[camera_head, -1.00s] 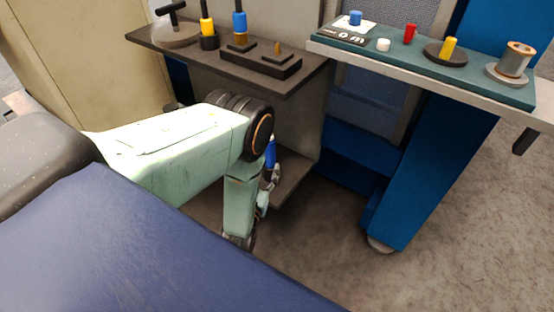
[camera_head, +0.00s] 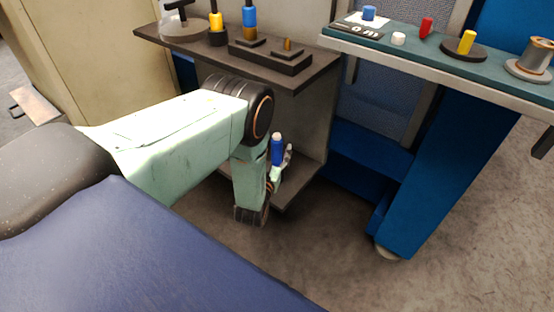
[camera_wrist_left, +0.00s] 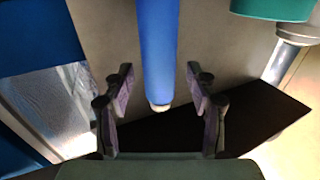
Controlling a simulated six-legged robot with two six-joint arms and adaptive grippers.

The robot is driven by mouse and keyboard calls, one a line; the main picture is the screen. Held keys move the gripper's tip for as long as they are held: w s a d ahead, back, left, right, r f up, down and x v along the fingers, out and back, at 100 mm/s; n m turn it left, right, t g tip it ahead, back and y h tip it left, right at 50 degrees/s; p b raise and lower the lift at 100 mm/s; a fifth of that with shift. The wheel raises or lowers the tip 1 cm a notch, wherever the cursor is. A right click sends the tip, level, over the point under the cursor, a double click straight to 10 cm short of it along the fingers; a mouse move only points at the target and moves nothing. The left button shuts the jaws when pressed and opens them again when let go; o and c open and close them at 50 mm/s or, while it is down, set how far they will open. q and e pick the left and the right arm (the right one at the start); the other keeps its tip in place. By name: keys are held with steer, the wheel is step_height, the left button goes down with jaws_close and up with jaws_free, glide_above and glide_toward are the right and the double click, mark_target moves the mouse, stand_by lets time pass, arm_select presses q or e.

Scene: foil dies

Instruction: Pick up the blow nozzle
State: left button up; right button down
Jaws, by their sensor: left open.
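A slim blue cylinder with a pale tip, which looks like the blow nozzle (camera_head: 277,151), stands upright beside my left arm, near the lower dark shelf. In the left wrist view the blue cylinder (camera_wrist_left: 158,50) comes in from the top edge, and its metal tip lies between the two fingers. My left gripper (camera_wrist_left: 160,90) is open, with a gap on each side of the cylinder. In the head view this gripper (camera_head: 281,168) is small and partly hidden behind my wrist. What supports the cylinder is hidden. My right gripper is out of view.
The dark upper shelf (camera_head: 318,77) holds blue and yellow tools and a black block. A teal-topped bench (camera_head: 490,73) at right holds coloured pegs and a spool (camera_head: 533,58). A blue cabinet leg (camera_head: 430,180) stands right of my arm. Open floor lies in front.

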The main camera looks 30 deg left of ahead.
arm_select(q)
steer(key=shift+c, duration=0.3)
jaws_close()
stand_by(0.4)
